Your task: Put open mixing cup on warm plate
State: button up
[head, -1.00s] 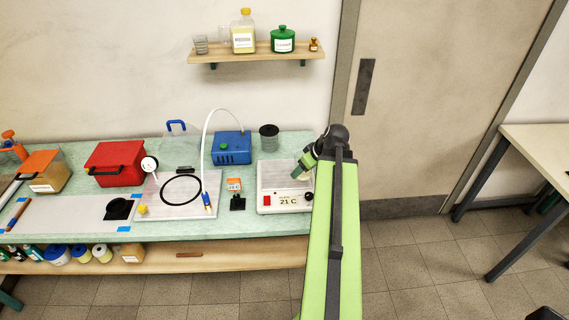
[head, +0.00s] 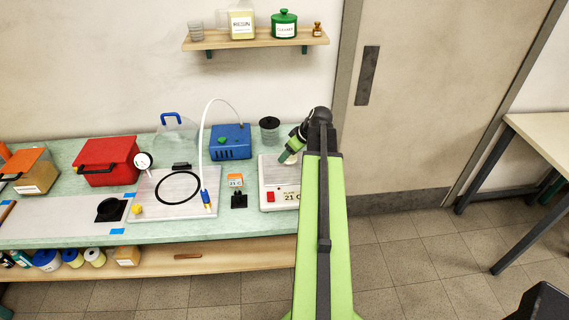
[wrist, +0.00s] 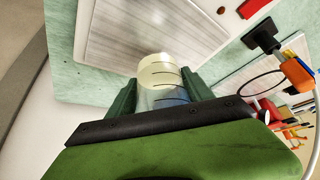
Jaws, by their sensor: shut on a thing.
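The mixing cup (wrist: 158,73) is clear with dark graduation lines and a pale cream round end. It sits between the two fingers of my gripper (wrist: 160,96), which is shut on it. In the head view my green gripper (head: 287,157) is over the back part of the warm plate, with a little of the cup (head: 292,159) showing. The warm plate (head: 268,178) is a white unit with a red button and a 21 C display. Its grey top (wrist: 115,30) lies beyond the cup in the wrist view. Whether the cup touches it, I cannot tell.
A dark-topped grey container (head: 269,130) stands behind the warm plate, beside a blue pump (head: 231,141) with a white hose. My arm hides the plate's right side.

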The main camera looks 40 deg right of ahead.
aim_at(289, 161)
jog(key=shift+s+f+b, duration=0.1)
jog(key=shift+f+b, duration=0.3)
jog(key=shift+b, duration=0.05)
jog(key=f+b, duration=0.3)
jog(key=shift+w+f, duration=0.25)
jog(key=shift+a+r, duration=0.1)
jog(key=shift+r, duration=0.15)
jog(key=shift+f, duration=0.25)
jog(key=o, duration=1.4)
jog(key=shift+s+r, duration=0.1)
